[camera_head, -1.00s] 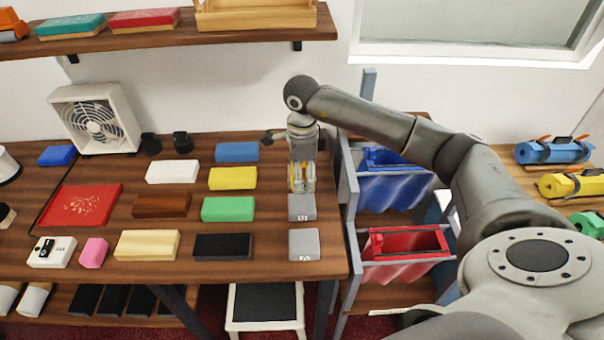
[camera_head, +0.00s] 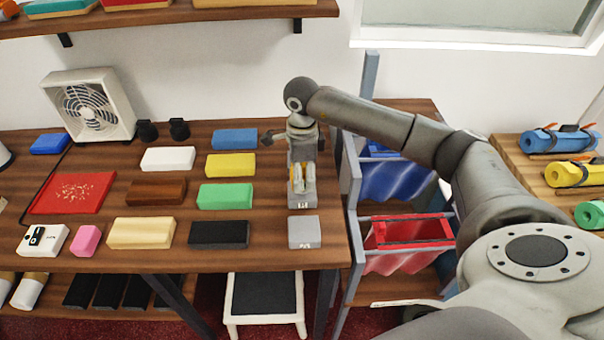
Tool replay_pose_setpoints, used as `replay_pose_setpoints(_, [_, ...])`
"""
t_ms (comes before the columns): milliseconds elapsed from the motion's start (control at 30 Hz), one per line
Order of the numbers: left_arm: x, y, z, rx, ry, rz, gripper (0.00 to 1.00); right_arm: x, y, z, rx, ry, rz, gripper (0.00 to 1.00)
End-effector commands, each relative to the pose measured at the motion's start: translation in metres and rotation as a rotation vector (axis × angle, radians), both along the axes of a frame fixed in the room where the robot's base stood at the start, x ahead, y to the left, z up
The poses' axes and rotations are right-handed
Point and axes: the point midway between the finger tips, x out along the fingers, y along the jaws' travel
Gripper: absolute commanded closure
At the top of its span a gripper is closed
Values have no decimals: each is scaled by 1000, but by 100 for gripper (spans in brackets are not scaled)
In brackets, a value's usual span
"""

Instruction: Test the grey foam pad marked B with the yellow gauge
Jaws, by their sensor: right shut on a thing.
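My right gripper (camera_head: 302,188) points down at the right end of the counter. It is shut on the yellow gauge (camera_head: 298,180), which shows only as yellow parts between the fingers. Directly below is a grey foam pad (camera_head: 302,200), its far part hidden behind the gripper; the gauge's lower end appears at or just over the pad, and I cannot tell whether it touches. A second grey pad (camera_head: 304,231) lies nearer the front edge. Both have small white marks on their fronts, too small to read surely. My left gripper is out of view.
Left of the grey pads lie a black block (camera_head: 219,234), a green block (camera_head: 225,196) and a yellow block (camera_head: 230,165). A rack with a red bin (camera_head: 410,232) and a blue bin (camera_head: 395,182) stands right of the counter. A fan (camera_head: 92,103) stands at the back left.

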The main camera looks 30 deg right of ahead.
Motion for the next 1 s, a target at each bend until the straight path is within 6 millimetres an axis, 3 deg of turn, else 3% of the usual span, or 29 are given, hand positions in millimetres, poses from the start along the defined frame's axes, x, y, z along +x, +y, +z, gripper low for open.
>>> replay_pose_setpoints(1000, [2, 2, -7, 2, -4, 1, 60, 0, 0, -9, 0, 0, 0, 75])
